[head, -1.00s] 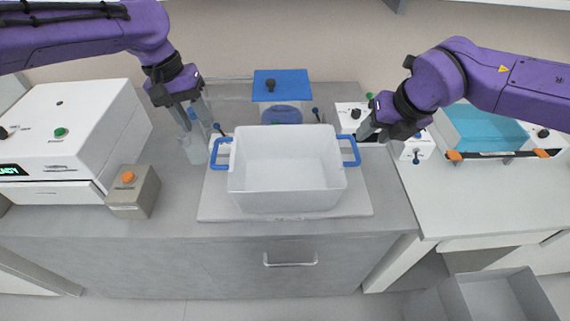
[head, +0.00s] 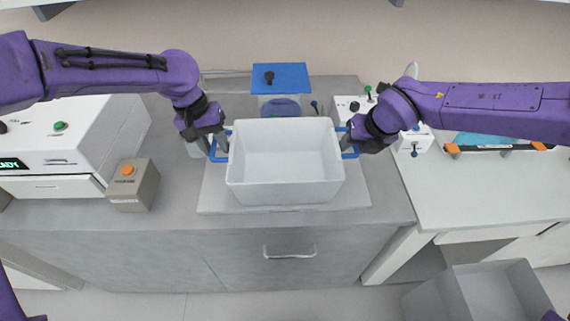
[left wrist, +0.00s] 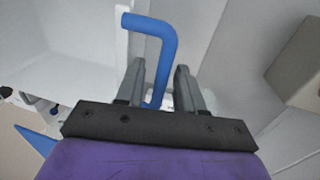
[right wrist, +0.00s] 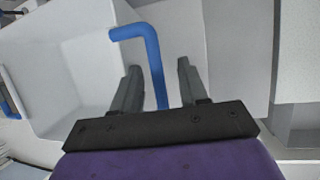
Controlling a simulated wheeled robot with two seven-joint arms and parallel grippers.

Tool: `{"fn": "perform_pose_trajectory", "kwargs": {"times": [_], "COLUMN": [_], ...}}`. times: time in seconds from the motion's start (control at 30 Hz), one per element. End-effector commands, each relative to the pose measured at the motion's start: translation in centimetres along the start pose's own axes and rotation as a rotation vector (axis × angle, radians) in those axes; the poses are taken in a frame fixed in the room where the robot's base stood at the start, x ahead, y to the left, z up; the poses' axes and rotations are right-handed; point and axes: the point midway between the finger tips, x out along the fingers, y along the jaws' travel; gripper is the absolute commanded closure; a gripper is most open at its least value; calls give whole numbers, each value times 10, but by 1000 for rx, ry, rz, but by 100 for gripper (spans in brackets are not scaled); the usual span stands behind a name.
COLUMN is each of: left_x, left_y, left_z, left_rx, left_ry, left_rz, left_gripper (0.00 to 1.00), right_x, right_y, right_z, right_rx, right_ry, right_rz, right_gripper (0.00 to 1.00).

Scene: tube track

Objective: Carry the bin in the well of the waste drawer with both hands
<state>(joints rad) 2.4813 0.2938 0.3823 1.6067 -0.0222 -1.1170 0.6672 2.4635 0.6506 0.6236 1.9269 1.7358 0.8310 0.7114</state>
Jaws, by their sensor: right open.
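The white open-topped bin (head: 285,185) stands upright on a pale board (head: 355,196) on the grey counter. It looks empty and has a blue handle on each side. My left gripper (left wrist: 158,80) is open, its fingers on either side of the left blue handle (left wrist: 166,50). My right gripper (right wrist: 156,75) is open around the right blue handle (right wrist: 150,50), with gaps visible beside it. In the head view both wrists partly hide the handles. A grey open box (head: 480,290), possibly the waste drawer's well, lies low at the right.
A grey box with an orange button (head: 127,170) and a white machine (head: 60,140) stand left of the bin. A blue-topped unit (head: 280,78) stands behind it. A closed drawer with a handle (head: 290,253) is in the counter front. The white counter at right (head: 475,195) has free room.

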Motion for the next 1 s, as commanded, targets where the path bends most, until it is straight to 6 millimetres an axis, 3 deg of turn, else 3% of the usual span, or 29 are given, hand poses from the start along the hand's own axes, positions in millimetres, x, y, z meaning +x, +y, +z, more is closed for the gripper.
{"fn": "perform_pose_trajectory", "kwargs": {"times": [0.2, 0.23, 0.33, 0.37, 0.73, 1.0], "left_x": [0, 0, 0, 0, -5, -40], "left_y": [0, 0, 0, 0, 1, 8], "left_z": [0, 0, 0, 0, 0, 0], "left_rx": [0, 0, 0, 0, 0, 0], "left_ry": [0, 0, 0, 0, 0, 0], "left_rz": [0, 0, 0, 0, 0, 0], "left_gripper": [63, 69, 100, 100, 100, 100], "right_x": [0, 0, 0, 0, -4, -37], "right_y": [0, 0, 0, 0, 1, 8], "right_z": [0, 0, 0, 0, 2, 16], "right_rx": [0, 0, 0, 0, 0, 0], "right_ry": [0, 0, 0, 0, -1, -1], "right_rz": [0, 0, 0, 0, 1, 1], "right_gripper": [57, 63, 96, 100, 100, 100]}}
